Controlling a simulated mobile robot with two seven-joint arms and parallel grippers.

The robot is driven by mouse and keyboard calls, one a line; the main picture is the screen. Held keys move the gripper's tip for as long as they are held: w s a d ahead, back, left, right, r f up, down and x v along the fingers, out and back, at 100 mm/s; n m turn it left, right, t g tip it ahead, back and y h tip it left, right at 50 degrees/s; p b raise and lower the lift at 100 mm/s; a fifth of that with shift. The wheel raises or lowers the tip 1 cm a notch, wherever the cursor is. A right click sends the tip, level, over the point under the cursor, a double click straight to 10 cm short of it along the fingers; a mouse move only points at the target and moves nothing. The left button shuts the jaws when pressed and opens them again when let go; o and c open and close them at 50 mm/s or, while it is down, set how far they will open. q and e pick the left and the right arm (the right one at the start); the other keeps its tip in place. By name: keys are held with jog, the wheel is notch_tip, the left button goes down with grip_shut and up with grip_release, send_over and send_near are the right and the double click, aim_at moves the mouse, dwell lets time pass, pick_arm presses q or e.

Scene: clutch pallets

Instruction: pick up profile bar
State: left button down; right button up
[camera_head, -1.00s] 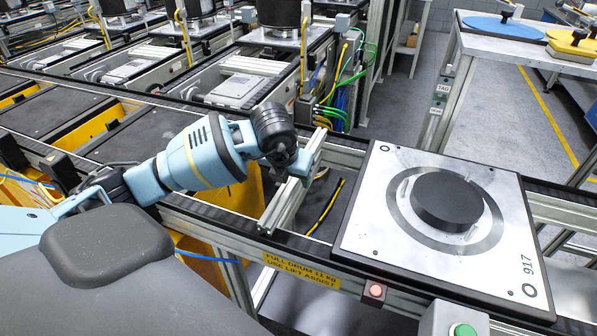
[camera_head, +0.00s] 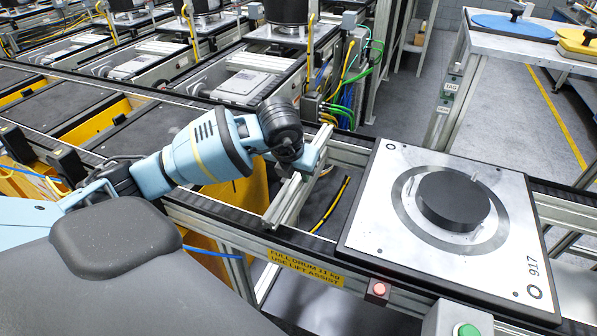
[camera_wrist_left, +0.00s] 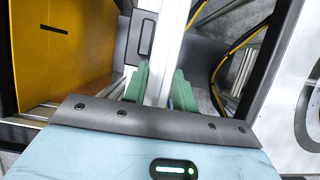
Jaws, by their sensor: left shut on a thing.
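The profile bar (camera_head: 287,203) is a long, silver aluminium bar lying across the gap between the two conveyor rails, left of the square pallet. My left gripper (camera_head: 308,164) is at the bar, toward its far part. In the left wrist view, the bar (camera_wrist_left: 172,45) runs between the two green fingers of my left gripper (camera_wrist_left: 161,88), which are shut on it. The fingers hide part of the bar. I cannot tell whether the bar is lifted off the rails. My right gripper is not in view.
A metal pallet (camera_head: 400,247) marked 917 with a black disc (camera_head: 453,200) sits to the right. A yellow-black cable (camera_head: 331,203) lies beyond the bar. A red button (camera_head: 378,289) and green button (camera_head: 467,330) are on the near side. Yellow panels (camera_wrist_left: 60,50) stand left.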

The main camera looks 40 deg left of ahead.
pick_arm(q)
jog(key=shift+r, duration=0.5)
notch_tip(320, 180, up, 2)
jog(key=shift+r, duration=0.2)
jog(key=s+d, duration=0.1)
jog(key=s, duration=0.3)
jog(key=s+d, duration=0.2)
jog(key=s, duration=0.3)
jog(key=s+d+r+b, duration=0.1)
jog(key=s+d, duration=0.1)
jog(key=s, duration=0.2)
jog(key=shift+s+d, duration=0.25)
jog(key=shift+s, duration=0.05)
jog(key=shift+s+d+r, duration=0.15)
jog(key=shift+s+d, duration=0.1)
jog(key=shift+s, duration=0.4)
